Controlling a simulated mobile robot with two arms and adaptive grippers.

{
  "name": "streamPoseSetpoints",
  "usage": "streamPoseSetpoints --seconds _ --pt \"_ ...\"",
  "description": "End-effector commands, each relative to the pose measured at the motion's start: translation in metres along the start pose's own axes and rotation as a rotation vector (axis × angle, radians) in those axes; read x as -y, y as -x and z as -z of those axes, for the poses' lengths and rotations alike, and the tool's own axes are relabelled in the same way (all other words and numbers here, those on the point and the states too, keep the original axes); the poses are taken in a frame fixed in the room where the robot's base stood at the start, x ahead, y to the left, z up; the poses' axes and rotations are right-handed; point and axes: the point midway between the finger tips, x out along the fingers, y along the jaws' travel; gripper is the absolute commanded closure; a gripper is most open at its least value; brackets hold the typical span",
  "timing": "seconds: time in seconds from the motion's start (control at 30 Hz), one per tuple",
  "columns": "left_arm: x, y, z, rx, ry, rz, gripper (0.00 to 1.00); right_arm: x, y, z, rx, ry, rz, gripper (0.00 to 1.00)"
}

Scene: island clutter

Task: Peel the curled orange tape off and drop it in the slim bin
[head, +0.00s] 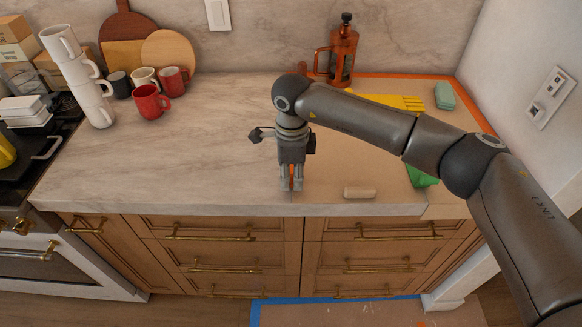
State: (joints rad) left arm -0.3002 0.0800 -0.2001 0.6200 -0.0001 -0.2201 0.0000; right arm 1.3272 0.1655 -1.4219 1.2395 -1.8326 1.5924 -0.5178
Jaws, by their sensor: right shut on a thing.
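My right gripper (291,186) points down at the front part of the counter, by the left edge of the brown paper sheet. Its fingers are shut on a bit of orange tape (291,172) that shows between them. Most of that tape is hidden by the fingers, so I cannot tell whether it still touches the counter. More orange tape (405,75) runs along the back of the sheet and down its right side, lying flat. I see no slim bin in this view. My left gripper is not in view.
A pale block (360,192) lies right of the gripper. A green thing (421,178), a yellow comb-like tool (400,102), a teal block (444,96) and a French press (342,52) are on the right. Mugs (150,102) stand back left. The counter's left middle is clear.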

Motion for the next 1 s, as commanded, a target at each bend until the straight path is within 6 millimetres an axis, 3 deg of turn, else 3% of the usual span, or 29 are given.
streamPoseSetpoints --seconds 0.27,1.0 --pt "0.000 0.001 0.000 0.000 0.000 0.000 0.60 0.000 0.003 0.000 0.000 0.000 0.001 1.00" --pt "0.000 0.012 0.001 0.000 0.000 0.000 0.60 0.000 0.038 0.000 0.000 -0.001 0.001 1.00"
